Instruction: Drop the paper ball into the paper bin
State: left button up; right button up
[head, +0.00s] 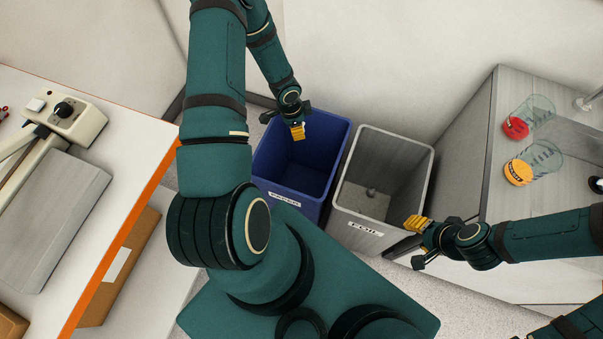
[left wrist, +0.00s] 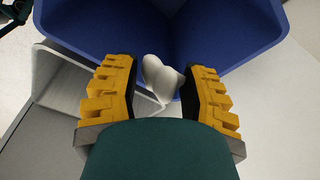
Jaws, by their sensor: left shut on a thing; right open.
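The paper ball (left wrist: 160,80) is white and crumpled. In the left wrist view it sits between the yellow fingers of my left gripper (left wrist: 165,88), which is shut on it. The paper bin (head: 318,183) is blue, labelled PAPER, and stands in the middle of the head view. My left gripper (head: 298,131) points down over the mouth of this bin, whose blue walls (left wrist: 230,28) also show behind the ball. The ball cannot be made out in the head view. My right gripper (head: 417,224) is open at the near right corner of the grey bin.
A grey bin (head: 362,237) labelled FOIL stands right of the blue one, with a small pale thing inside. A cabinet (head: 487,160) at the right carries glass jars with red and orange lids. A white bench (head: 120,135) with a lever device is at the left.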

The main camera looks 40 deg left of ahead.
pick_arm(q)
jog(key=shift+s+a+f, duration=0.15)
jog(key=shift+a+f, duration=0.1)
jog(key=shift+f, duration=0.25)
notch_tip(320, 180, down, 6)
jog(key=b, duration=0.4)
jog(key=shift+r+b, duration=0.15)
jog(key=shift+b, duration=0.2)
jog(key=o, duration=1)
jog(key=shift+r, duration=0.1)
